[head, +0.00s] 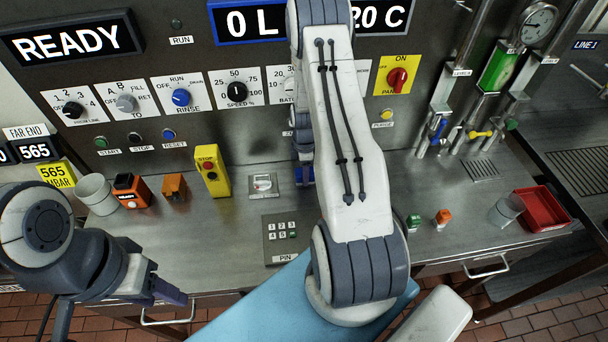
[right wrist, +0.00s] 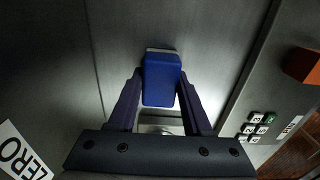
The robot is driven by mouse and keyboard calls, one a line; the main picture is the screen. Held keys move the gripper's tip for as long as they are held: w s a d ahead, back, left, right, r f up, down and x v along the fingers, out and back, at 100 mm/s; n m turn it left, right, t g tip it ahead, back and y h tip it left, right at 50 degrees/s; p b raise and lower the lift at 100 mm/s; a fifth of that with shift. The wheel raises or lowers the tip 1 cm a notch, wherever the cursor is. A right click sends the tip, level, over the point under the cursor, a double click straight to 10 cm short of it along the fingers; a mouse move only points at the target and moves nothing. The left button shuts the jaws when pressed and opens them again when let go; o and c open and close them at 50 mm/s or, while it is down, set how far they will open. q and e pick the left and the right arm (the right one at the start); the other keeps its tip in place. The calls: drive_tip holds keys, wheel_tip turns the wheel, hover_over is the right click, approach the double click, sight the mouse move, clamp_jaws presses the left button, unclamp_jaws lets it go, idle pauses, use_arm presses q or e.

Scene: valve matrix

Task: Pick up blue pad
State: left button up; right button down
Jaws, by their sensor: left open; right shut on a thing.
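The blue pad (right wrist: 161,82) is a rounded block between the fingers of my right gripper (right wrist: 160,92), which is shut on it. In the head view my right forearm mostly hides this spot, and a bit of blue (head: 305,175) shows beside the arm, low at the panel. Whether the pad touches the surface behind it I cannot tell. My left gripper (head: 168,292) is open and empty at the lower left, by the counter's front edge and away from the pad.
A yellow stop box (head: 212,172), a white cup (head: 96,193) and orange devices stand on the counter's left. A PIN keypad (head: 281,237) is in the middle. A red tray (head: 543,210) and a clear glass (head: 505,210) are at right. Knobs and valve levers stick out behind.

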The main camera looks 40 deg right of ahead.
drive_tip(key=shift+r, duration=0.1)
wheel_tip(320, 180, up, 10)
drive_tip(key=b, duration=0.2)
drive_tip(key=shift+b, duration=0.35)
drive_tip(key=c, duration=1.1)
unclamp_jaws()
drive_tip(key=c, duration=0.4)
